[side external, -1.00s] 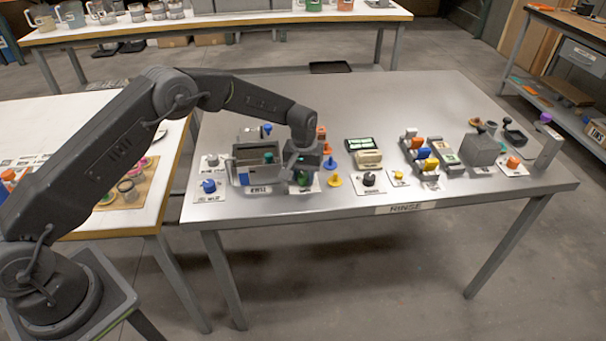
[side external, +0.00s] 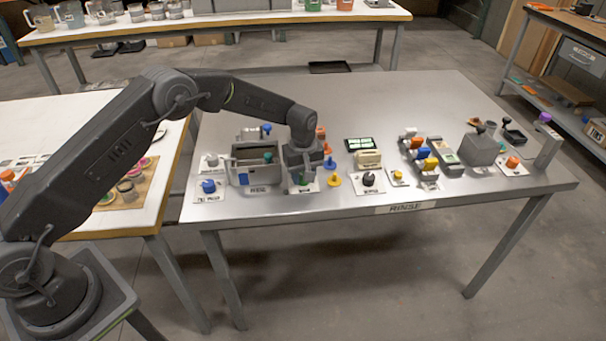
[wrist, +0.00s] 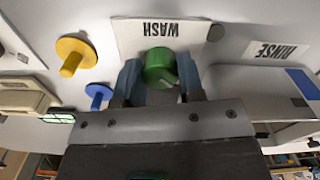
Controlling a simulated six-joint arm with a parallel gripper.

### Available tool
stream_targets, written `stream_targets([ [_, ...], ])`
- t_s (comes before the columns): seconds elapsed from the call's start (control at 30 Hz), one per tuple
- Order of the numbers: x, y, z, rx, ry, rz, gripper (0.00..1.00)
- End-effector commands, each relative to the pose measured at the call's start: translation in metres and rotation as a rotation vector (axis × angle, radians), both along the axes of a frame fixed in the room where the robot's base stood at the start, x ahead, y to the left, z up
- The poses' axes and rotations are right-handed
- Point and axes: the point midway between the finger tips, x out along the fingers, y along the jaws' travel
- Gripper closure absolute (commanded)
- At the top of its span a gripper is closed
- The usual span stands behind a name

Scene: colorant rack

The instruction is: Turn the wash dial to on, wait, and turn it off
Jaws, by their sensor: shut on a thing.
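The green wash dial (wrist: 158,62) stands on a white plate (wrist: 138,32) marked WASH, which reads upside down in the wrist view. A pale mark shows on the dial's edge, toward the lower right in that view. My gripper (wrist: 159,76) is shut on the dial, one finger on each side. In the side view my gripper (side external: 304,175) points down over the plate at the table's front left and hides most of the dial (side external: 305,182).
A grey rinse bin (side external: 240,176) stands close left of my gripper. A yellow knob (side external: 333,180) and a blue knob (side external: 330,164) stand close right. A black dial (side external: 368,179) is further right. The table's front strip is clear.

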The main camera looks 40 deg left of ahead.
Motion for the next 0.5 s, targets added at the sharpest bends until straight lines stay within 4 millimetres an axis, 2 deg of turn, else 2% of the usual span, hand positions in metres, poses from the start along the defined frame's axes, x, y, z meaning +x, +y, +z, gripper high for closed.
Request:
stream_targets([
  [0.37, 0.0001, -0.0001, -0.0003, -0.001, 0.0, 0.007, 0.88],
  [0.4, 0.0001, -0.0001, -0.0003, -0.001, 0.0, 0.008, 0.61],
  [0.5, 0.0001, -0.0001, -0.0003, -0.001, 0.0, 0.007, 0.51],
])
